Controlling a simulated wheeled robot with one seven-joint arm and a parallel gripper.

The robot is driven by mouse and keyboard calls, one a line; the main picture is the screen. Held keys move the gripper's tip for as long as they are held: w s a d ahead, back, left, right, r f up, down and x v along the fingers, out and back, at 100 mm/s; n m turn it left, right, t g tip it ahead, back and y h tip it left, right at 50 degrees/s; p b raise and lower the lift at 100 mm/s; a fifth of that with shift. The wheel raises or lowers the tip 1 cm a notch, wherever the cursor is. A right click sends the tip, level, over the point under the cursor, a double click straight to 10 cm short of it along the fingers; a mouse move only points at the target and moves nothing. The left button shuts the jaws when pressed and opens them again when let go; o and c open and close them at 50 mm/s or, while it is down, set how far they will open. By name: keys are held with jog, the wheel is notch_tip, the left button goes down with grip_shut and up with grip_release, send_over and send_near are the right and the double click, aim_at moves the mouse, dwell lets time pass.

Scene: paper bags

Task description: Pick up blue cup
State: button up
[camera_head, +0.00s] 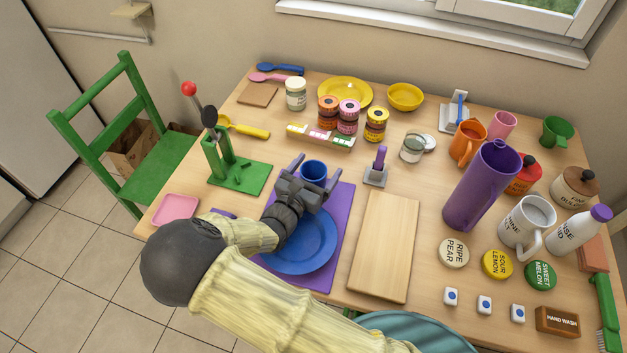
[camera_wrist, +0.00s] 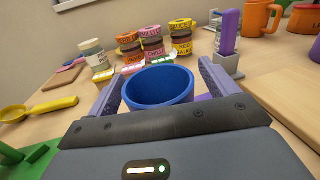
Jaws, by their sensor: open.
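The blue cup (camera_head: 313,171) stands upright near the far edge of the purple mat (camera_head: 340,215), just beyond the blue plate (camera_head: 318,250). My gripper (camera_head: 314,174) is low over the mat, with its fingers reaching toward the cup. In the wrist view, the blue cup (camera_wrist: 160,87) sits between the two open fingers of my gripper (camera_wrist: 160,85), with its open rim facing up. A finger shows on each side of it. The lower part of the cup is hidden behind the gripper body, and I cannot tell whether the fingers touch it.
A green stand (camera_head: 238,173) is left of my gripper, and a purple-handled item on a grey base (camera_head: 375,175) is to the right. Several stacked tins (camera_head: 328,113) stand behind the cup. A wooden board (camera_head: 385,245) lies right of the mat.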

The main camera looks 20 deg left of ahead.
jog(key=shift+w, duration=0.25)
dwell(0.3)
jog(key=c, duration=1.1)
jog(key=shift+o, duration=0.2)
notch_tip(320, 180, up, 10)
jog(key=shift+p, duration=0.45)
